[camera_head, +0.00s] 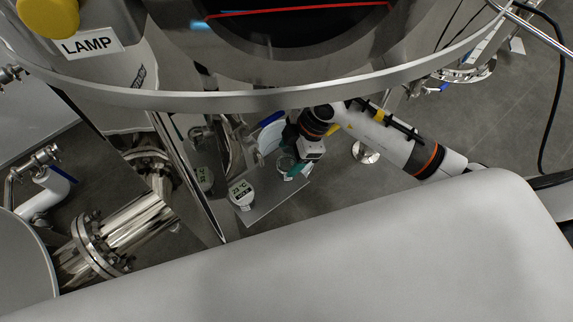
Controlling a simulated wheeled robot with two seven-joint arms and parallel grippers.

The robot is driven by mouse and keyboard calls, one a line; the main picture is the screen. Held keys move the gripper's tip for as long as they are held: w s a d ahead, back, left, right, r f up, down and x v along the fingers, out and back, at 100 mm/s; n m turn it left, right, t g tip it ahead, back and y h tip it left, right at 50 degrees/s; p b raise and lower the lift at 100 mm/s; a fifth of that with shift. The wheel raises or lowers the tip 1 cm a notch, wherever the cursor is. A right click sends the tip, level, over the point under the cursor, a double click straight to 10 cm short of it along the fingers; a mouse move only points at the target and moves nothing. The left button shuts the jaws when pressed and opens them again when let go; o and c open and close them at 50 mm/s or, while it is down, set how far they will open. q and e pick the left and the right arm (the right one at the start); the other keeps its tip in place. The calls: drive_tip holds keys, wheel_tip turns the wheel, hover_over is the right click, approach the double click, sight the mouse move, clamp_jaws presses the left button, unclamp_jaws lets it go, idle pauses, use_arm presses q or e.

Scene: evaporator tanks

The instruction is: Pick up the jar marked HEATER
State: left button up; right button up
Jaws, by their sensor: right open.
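No jar with a readable HEATER mark shows. A round, glassy rim (285,163), possibly a jar, shows at my right gripper's fingers; I cannot read any mark on it. My right gripper (290,163) is open, reaching in from the right with its teal fingertips low beside this rim. I cannot tell if they touch it. A round white device reading 23 °C (241,194) stands to the left on a small grey shelf (270,205); its lower label is too small to read. My left gripper is not in view.
A large steel tank rim (300,101) overhangs the small shelf, with a LAMP label (88,46) at upper left. Flanged steel pipes (110,235) stand at left. A dark cable (548,110) hangs at right over grey floor tiles.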

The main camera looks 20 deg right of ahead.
sight(284, 167)
drive_tip(key=shift+a+f, duration=0.2)
drive_tip(key=shift+f, duration=0.25)
drive_tip(key=shift+w+f, duration=0.2)
drive_tip(key=shift+f, duration=0.05)
drive_tip(key=x, duration=0.3)
drive_tip(key=p+x, duration=0.1)
drive_tip(key=shift+s+d+f, duration=0.15)
drive_tip(key=shift+d+f, duration=0.15)
drive_tip(key=shift+f, duration=0.05)
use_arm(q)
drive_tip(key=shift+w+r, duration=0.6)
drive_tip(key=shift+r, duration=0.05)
use_arm(e)
drive_tip(key=shift+a+f, duration=0.15)
drive_tip(key=shift+f, duration=0.2)
drive_tip(key=shift+c, duration=0.4)
drive_tip(key=c, duration=1.1)
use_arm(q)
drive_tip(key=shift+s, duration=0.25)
use_arm(e)
drive_tip(key=shift+r, duration=0.1)
